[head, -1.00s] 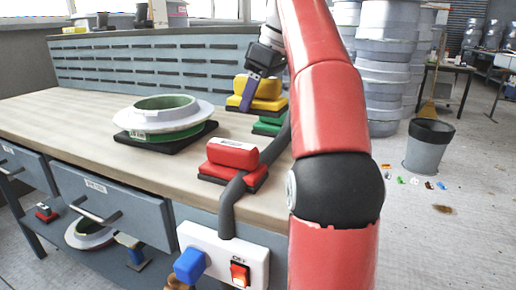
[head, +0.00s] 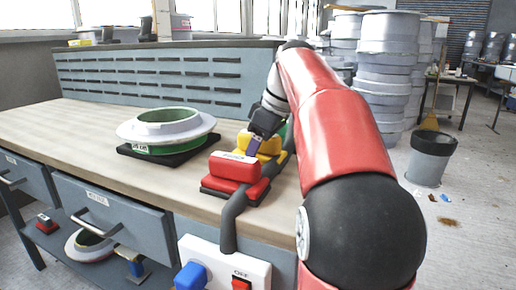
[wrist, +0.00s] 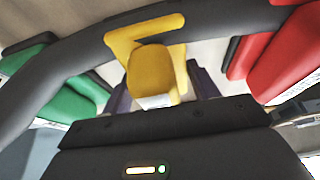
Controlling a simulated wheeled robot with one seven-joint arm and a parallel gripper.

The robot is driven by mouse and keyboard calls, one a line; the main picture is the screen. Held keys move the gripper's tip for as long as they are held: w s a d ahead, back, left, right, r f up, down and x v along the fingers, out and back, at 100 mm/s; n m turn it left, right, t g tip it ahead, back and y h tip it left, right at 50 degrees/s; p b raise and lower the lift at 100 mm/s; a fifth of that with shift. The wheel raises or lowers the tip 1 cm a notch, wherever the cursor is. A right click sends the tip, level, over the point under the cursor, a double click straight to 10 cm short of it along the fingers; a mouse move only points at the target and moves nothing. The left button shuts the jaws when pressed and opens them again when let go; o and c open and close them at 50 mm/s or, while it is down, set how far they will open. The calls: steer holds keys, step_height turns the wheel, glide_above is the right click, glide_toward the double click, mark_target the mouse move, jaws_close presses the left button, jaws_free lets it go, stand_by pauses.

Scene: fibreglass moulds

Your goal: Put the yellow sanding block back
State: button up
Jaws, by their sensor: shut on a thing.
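The yellow sanding block (head: 268,147) is between the fingers of my gripper (head: 252,147), which is shut on it. In the wrist view the block (wrist: 152,72) sits between the two dark fingers, with its yellow base edge overlapping the dark hose. In the head view my gripper and the red block hide part of it, and I cannot tell whether it touches the bench. The red sanding block (head: 235,168) stands nearer on the bench. The green block (wrist: 60,95) shows on the left of the wrist view, with the red one (wrist: 285,55) on the right.
A dark hose (head: 229,225) rises from a white switch box (head: 262,268) over the bench edge, close by the blocks. A round white-and-green mould (head: 165,128) lies on a black pad to the left. The bench's left part (head: 75,118) is clear.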

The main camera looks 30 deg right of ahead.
steer(key=shift+f, duration=0.1)
steer(key=shift+f, duration=0.15)
steer(key=o, duration=0.9)
steer(key=shift+o, duration=0.2)
steer(key=shift+b, duration=0.3)
steer(key=v, duration=0.7)
steer(key=shift+d+r+p, duration=0.2)
steer(key=shift+d+p, duration=0.05)
steer(key=shift+p, duration=0.1)
steer(key=shift+s+r, duration=0.1)
steer(key=shift+r, duration=0.1)
